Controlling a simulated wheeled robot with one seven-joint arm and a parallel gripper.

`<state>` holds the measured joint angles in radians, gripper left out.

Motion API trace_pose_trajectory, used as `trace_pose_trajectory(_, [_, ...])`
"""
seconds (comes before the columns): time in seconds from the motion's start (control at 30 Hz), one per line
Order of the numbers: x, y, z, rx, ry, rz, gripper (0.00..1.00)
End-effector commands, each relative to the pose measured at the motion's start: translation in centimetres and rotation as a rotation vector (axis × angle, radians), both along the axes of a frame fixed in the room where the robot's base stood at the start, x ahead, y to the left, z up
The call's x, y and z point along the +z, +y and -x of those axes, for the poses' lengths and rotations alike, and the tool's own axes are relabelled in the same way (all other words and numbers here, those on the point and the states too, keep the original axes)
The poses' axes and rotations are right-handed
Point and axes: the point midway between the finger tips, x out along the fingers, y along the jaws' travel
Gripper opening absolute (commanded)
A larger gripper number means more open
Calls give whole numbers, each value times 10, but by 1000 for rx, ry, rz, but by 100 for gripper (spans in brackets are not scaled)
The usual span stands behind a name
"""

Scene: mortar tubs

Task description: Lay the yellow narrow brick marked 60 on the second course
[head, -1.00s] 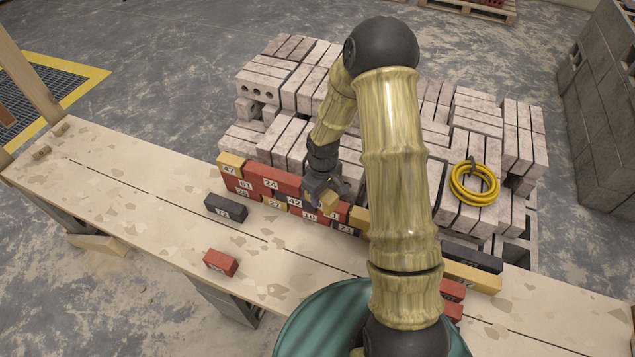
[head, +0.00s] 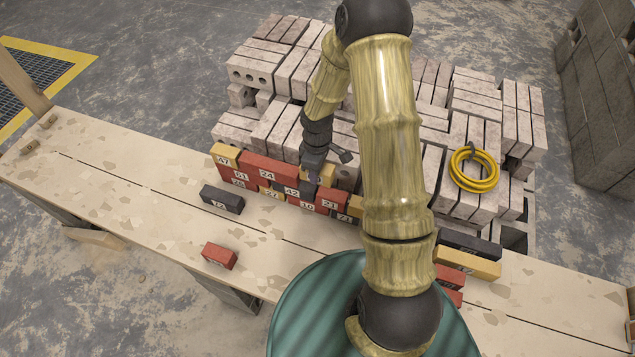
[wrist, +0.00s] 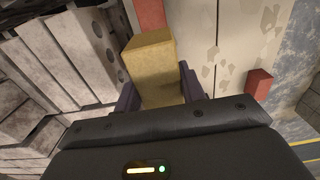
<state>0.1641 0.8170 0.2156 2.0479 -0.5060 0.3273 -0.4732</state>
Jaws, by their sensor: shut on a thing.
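My gripper (head: 314,176) is shut on a yellow brick in the head view. In the wrist view, the yellow brick (wrist: 150,62) sits between the two dark fingers; no number shows on its visible faces. The small brick wall (head: 267,174) stands along the back of the bench, with red, yellow and dark bricks marked 47, 61, 24, 42, 10 and 21, among others. My gripper is at the wall's top, just right of the red brick 24 and above bricks 42 and 21. I cannot tell whether the held brick touches the bricks below.
A dark brick (head: 222,199) and a red brick (head: 219,256) lie loose on the bench (head: 130,170). Dark, yellow and red bricks (head: 468,262) lie at the right, partly behind my arm. Pale block stacks (head: 250,70) with a yellow hose coil (head: 473,169) stand behind. The bench's left is clear.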

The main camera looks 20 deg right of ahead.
Motion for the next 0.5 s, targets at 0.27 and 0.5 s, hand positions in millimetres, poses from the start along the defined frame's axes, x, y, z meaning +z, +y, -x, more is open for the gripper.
trace_pose_trajectory(0.27, [-25,1,0,2,-1,1,4])
trace_pose_trajectory(0.5, [-26,1,0,2,-1,1,4])
